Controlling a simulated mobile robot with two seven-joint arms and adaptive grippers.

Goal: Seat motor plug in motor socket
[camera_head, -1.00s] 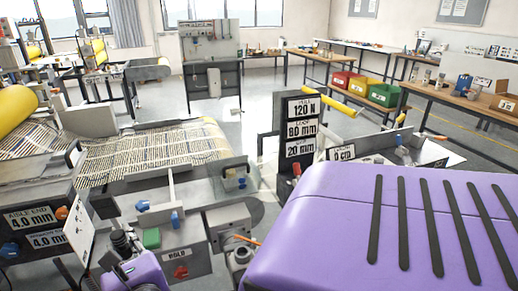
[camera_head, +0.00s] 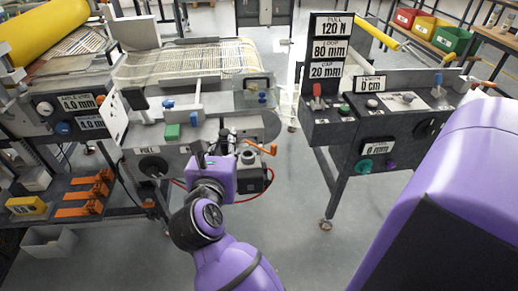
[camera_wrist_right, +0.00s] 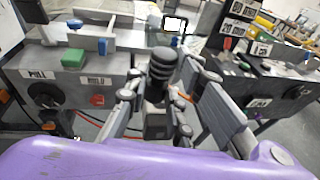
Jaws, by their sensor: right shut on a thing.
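A dark ribbed plug (camera_wrist_right: 162,68) stands between the fingers of my right gripper (camera_wrist_right: 155,105) in the right wrist view. The fingers are shut on it, and it points up and away. A grey cylindrical part on a dark housing (camera_head: 249,158) is just right of the gripper, with a red cable below. I cannot tell whether this is the motor socket; no socket opening shows clearly. My left gripper is not in view.
The machine's panel carries a green block (camera_head: 172,132) and a black PULL knob (camera_head: 152,166). An orange lever (camera_head: 262,149) sticks out near the gripper. A dark control stand (camera_head: 350,125) is to the right, with open floor between. Orange clamps (camera_head: 85,194) lie on a lower-left shelf.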

